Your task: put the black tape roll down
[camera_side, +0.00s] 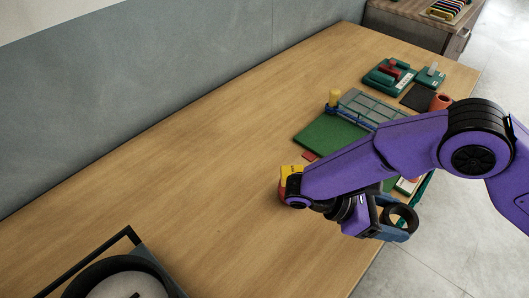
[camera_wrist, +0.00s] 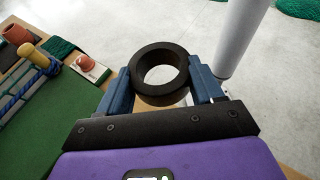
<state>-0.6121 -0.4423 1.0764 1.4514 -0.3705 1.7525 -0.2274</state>
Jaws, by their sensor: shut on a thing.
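The black tape roll (camera_wrist: 136,73) is a thick ring held between the two blue fingers of my gripper (camera_wrist: 161,82) in the wrist view. In the side view the roll (camera_side: 411,217) shows at the tip of my gripper (camera_side: 392,222), near the right front edge of the wooden table (camera_side: 190,180). My gripper is shut on the roll. In the wrist view, pale floor shows through and beyond the ring, with a little wood below it. I cannot tell exactly how high the roll is above the table.
A green mat (camera_side: 328,137) with a netting frame (camera_side: 368,107) lies beyond my arm. A yellow block (camera_side: 291,171) sits beside my arm. An orange cup (camera_side: 440,102) and a dark pad (camera_side: 417,97) are farther back.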

